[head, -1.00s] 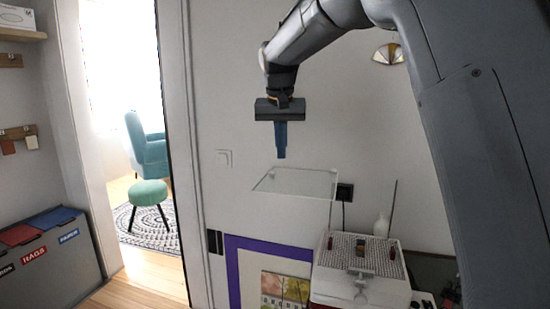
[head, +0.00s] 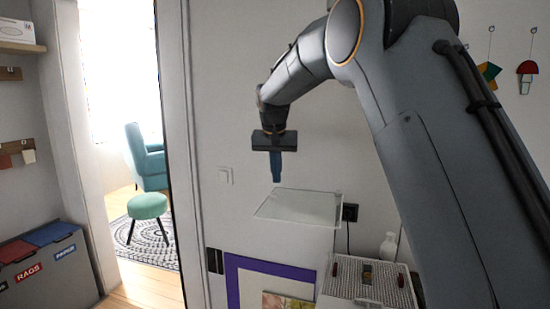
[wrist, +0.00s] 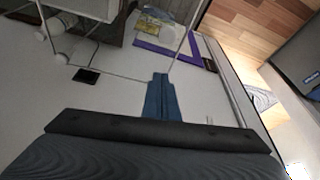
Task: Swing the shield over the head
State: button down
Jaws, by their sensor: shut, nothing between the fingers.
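The shield (head: 300,207) is a clear, flat panel held level in front of the wall in the head view. Its thin edges also cross the upper part of the wrist view. My gripper (head: 276,180) points down, with its blue fingers shut and empty, just above the shield's back left part in the picture. I cannot tell if they touch; a small gap seems to show. The wrist view shows the shut fingers (wrist: 160,78). A white machine with a perforated top (head: 366,278) stands below and right of the shield; I cannot make out which part is the head.
A white bottle (head: 389,246) stands behind the machine. A black wall socket (head: 350,212) is right of the shield. A purple-edged frame (head: 235,285) is below it. A doorway with a green stool (head: 147,206) and bins (head: 40,262) are at left.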

jog(key=shift+s+a+f+p, duration=0.25)
jog(key=shift+s+f+p, duration=0.25)
jog(key=shift+s, duration=0.4)
jog(key=shift+s+a+f+p, duration=0.2)
jog(key=shift+s+f+p, duration=0.3)
jog(key=shift+s, duration=0.35)
